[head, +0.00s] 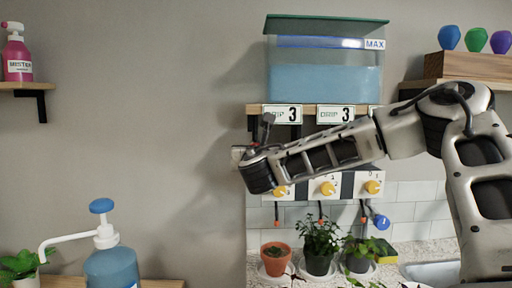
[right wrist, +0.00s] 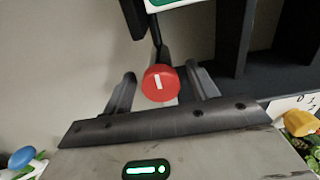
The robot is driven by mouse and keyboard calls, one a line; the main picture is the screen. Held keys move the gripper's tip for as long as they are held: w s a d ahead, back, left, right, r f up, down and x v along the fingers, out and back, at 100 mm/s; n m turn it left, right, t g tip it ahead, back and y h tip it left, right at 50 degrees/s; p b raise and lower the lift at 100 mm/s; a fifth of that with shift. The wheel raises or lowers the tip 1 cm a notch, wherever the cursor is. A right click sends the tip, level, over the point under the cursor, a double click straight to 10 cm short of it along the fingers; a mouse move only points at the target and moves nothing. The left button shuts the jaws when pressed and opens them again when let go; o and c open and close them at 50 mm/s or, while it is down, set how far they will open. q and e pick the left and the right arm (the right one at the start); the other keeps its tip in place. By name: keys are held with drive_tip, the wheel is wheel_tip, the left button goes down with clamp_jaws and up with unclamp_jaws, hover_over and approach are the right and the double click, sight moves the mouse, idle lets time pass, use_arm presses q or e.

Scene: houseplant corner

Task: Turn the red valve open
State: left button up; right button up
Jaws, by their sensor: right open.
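The red valve (right wrist: 161,83) is a round red knob with a white bar mark, seen in the right wrist view below a dark tube. My right gripper (right wrist: 160,72) is open, with one finger on each side of the knob. The knob sits between the fingers, and I cannot tell whether they touch it. In the head view my right gripper (head: 254,150) is left of the drip panel, below the water tank (head: 325,88), and the arm hides most of the valve. My left gripper is not in view.
Yellow knobs (head: 328,188) line the panel behind my right arm. Potted plants (head: 319,262) stand on the counter below. A blue pump bottle (head: 110,266) stands at lower left, and a pink mister (head: 17,60) on the left shelf. The wall between is clear.

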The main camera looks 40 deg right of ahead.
drive_tip(key=shift+w+d, duration=0.15)
drive_tip(key=shift+w, duration=0.05)
drive_tip(key=c, duration=1)
drive_tip(key=shift+o, duration=0.2)
